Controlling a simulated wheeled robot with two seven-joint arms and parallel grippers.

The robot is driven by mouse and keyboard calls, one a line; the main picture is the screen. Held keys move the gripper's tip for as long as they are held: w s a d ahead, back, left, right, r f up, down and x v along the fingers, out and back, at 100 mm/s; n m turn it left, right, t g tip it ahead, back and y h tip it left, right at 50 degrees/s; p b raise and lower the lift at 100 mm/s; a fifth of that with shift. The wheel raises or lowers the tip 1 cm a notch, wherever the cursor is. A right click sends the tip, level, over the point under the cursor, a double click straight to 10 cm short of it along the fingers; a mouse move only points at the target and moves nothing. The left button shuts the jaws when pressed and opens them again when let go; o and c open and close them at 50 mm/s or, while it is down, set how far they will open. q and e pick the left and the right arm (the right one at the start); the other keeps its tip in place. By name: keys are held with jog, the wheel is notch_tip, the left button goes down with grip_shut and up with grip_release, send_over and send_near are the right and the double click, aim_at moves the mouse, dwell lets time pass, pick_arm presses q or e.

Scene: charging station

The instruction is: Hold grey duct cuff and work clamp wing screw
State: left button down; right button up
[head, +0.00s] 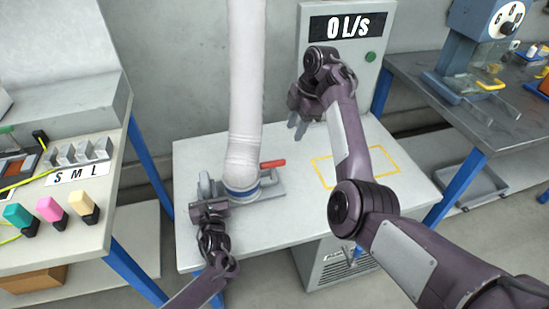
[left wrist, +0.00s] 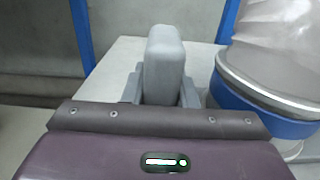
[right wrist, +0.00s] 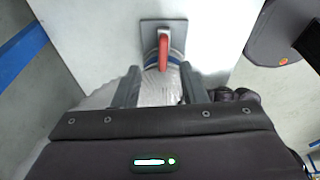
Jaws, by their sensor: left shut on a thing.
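A white duct (head: 243,100) comes down to a fitting on the table, with a blue band (head: 240,192) at its foot. A red lever (head: 272,163) sticks out to the right there; it also shows in the right wrist view (right wrist: 163,52). A grey upright grip (left wrist: 163,65) stands beside the blue band (left wrist: 255,113); I cannot tell whether it belongs to the grey cuff. My left gripper (head: 203,203) is shut on this grip. My right gripper (head: 298,126) is open and empty, above the table to the right of the duct. I cannot make out a wing screw.
The white table (head: 300,220) is clear at the right, where a yellow outline (head: 322,178) is marked. A panel (head: 345,28) reading 0 L/s stands behind, with a green button (head: 371,57). A left bench holds coloured blocks (head: 50,209). A dark bench (head: 440,105) stands at the right.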

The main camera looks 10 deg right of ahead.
aim_at(273, 161)
jog(key=shift+m+y, duration=0.7)
jog(key=shift+y, duration=0.1)
jog(key=x, duration=0.4)
jog(key=a+x, duration=0.1)
jog(key=x, duration=0.7)
jog(key=shift+s+a, duration=0.25)
jog(key=shift+s, duration=0.05)
grip_shut()
